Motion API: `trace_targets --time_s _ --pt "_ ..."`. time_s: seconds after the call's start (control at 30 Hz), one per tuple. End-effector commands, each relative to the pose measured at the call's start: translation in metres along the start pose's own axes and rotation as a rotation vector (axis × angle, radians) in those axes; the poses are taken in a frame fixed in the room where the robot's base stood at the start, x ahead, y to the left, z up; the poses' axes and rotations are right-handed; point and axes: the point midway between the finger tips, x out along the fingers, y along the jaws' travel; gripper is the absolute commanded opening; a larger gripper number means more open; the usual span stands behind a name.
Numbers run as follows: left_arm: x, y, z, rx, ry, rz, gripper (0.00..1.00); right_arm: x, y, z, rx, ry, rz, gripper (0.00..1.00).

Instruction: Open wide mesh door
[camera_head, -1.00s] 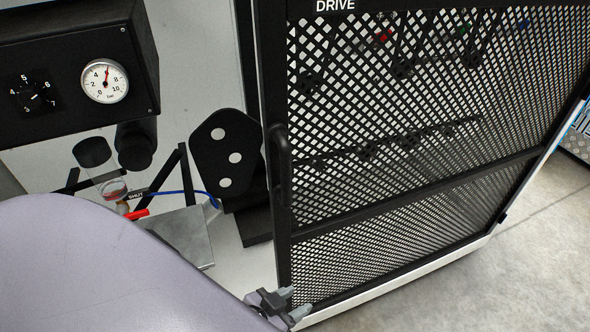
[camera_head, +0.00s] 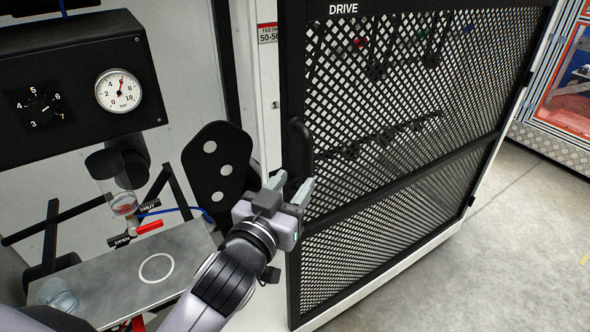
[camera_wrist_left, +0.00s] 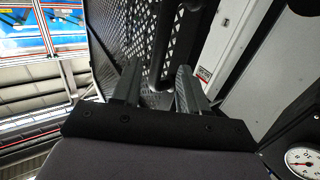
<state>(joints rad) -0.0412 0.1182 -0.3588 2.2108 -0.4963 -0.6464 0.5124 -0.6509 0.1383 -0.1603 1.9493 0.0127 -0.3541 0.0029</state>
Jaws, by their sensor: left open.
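The mesh door (camera_head: 400,175) is black-framed and marked DRIVE. My left gripper (camera_head: 291,184) is open and empty, just below and in front of the handle. In the left wrist view the handle (camera_wrist_left: 160,52) appears between the two open fingers (camera_wrist_left: 159,68); I cannot tell if they touch it. My right gripper is not in view.
At left stand a black panel with a gauge (camera_head: 118,90) and dial, a metal bench plate (camera_head: 165,262), a red-handled valve (camera_head: 148,227) and a black plate with white dots (camera_head: 212,180). Grey floor (camera_head: 510,250) is clear at right. An orange-framed enclosure (camera_head: 570,75) stands beyond.

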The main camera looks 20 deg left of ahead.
Motion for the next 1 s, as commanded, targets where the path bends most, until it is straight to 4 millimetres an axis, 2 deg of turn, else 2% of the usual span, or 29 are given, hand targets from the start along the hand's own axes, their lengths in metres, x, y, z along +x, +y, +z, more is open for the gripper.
trace_targets --time_s 0.5,0.9,0.93,1.0 --pt "0.060 0.000 0.000 0.002 -0.002 0.001 0.43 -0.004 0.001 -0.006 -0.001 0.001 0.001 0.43" --pt "0.068 0.000 0.001 0.001 -0.003 0.001 0.43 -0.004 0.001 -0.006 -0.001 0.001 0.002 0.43" --pt "0.068 0.000 0.001 0.001 -0.003 0.001 0.40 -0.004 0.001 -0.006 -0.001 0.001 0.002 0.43" --pt "0.068 0.000 0.001 0.001 -0.003 0.001 0.17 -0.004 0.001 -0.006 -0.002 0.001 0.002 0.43"
